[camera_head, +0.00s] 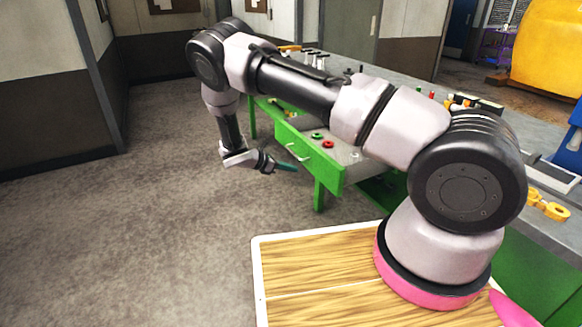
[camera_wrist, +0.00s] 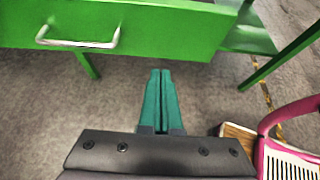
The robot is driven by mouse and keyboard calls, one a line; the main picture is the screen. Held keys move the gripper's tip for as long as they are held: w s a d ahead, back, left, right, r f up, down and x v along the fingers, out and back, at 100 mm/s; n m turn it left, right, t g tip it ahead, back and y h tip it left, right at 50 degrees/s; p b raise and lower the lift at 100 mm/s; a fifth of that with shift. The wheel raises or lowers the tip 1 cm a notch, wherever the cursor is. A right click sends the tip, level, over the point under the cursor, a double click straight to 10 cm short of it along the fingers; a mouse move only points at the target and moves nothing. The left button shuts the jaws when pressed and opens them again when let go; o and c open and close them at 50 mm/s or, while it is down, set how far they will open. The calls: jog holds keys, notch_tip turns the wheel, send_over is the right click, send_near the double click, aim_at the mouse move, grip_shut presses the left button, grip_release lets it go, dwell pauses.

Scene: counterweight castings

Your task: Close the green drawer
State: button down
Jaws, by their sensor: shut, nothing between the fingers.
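The green drawer (camera_head: 304,152) is pulled out from the workbench, with a silver handle (camera_head: 297,153) on its front. Red and green round pieces (camera_head: 328,144) lie inside it. In the wrist view the drawer front (camera_wrist: 160,22) spans the top, with its handle (camera_wrist: 77,38) at the upper left. My gripper (camera_head: 285,167) has teal fingers that are shut and empty. It is in front of the drawer, below the handle's level in the picture. In the wrist view my gripper (camera_wrist: 160,75) points at the drawer front, right of the handle, with a gap showing between them.
The grey workbench top (camera_head: 400,85) holds several tools and yellow parts (camera_head: 547,205). Green legs (camera_head: 318,194) stand under the bench. The floor (camera_head: 150,220) left of the drawer is clear. A yellow machine (camera_head: 548,48) stands at the back right.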

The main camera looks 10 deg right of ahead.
send_near(320, 170)
jog(key=x, duration=0.5)
jog(key=shift+f, duration=0.45)
jog(key=shift+w+d, duration=0.15)
jog(key=shift+d, duration=0.4)
jog(key=w+d, duration=0.3)
jog(key=d, duration=0.6)
jog(key=w+d, duration=0.3)
jog(key=d, duration=0.6)
jog(key=w+d, duration=0.3)
jog(key=d, duration=0.7)
jog(key=shift+w+d+r, duration=0.1)
jog(key=shift+d, duration=0.15)
